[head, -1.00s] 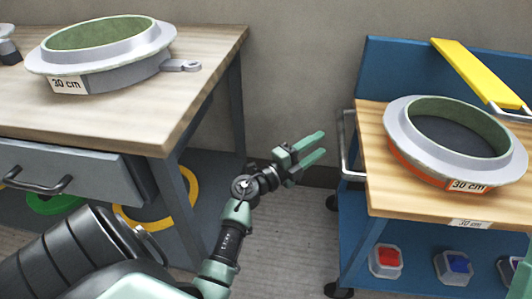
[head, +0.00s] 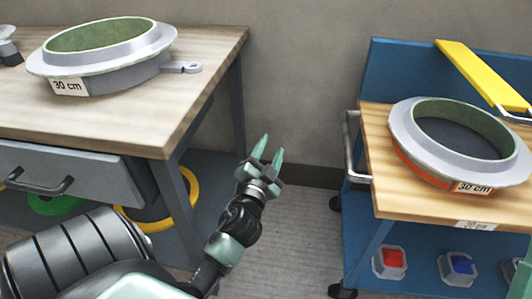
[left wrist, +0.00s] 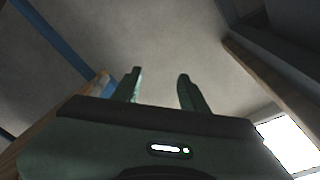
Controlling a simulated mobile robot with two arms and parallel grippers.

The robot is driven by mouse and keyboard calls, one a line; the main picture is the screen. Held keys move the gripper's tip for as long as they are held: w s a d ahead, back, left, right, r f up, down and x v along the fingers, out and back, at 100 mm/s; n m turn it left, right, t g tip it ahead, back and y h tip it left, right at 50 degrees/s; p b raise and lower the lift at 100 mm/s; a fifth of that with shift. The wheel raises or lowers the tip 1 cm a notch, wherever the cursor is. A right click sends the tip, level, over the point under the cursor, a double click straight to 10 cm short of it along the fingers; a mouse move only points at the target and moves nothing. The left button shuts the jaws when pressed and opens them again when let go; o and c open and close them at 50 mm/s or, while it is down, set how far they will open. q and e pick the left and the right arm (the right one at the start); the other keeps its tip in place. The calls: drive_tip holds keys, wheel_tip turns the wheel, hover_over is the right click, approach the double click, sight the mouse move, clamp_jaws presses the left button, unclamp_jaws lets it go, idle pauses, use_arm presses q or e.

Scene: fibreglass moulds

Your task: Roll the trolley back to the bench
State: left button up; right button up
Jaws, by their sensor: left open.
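The trolley (head: 400,203) stands at the right, with a wooden top, a blue back panel and a blue lower shelf. Its grey push handle (head: 351,146) is on the left end, facing the bench. The bench (head: 190,100) stands at the left, with a wooden top and dark legs. A floor gap separates the two. My left gripper (head: 269,152) is over this gap, open and empty, fingers pointing up and away, left of the handle and apart from it. Its two open fingers also show in the left wrist view (left wrist: 158,88). My right gripper is not seen.
A ring mould with an orange band (head: 400,150) sits on the trolley, beside a yellow bar (head: 480,72). Another ring mould (head: 110,72) is on the bench, above a drawer (head: 70,170). The floor (head: 290,230) between is clear.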

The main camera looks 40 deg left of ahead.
use_arm(q)
drive_tip(key=s+d+f+n+g+h, duration=0.1)
drive_tip(key=s+d+f+g+h, duration=0.1)
drive_tip(key=s+d+f+g, duration=0.3)
drive_tip(key=s+d+f+n+g+h, duration=0.2)
drive_tip(key=s+d+f, duration=0.4)
drive_tip(key=s+f, duration=0.3)
drive_tip(key=f+g+h, duration=0.1)
drive_tip(key=f+g, duration=0.1)
drive_tip(key=shift+s+g+h, duration=0.25)
drive_tip(key=shift+g+h, duration=0.05)
drive_tip(key=shift+g, duration=0.1)
drive_tip(key=shift+w+r, duration=0.1)
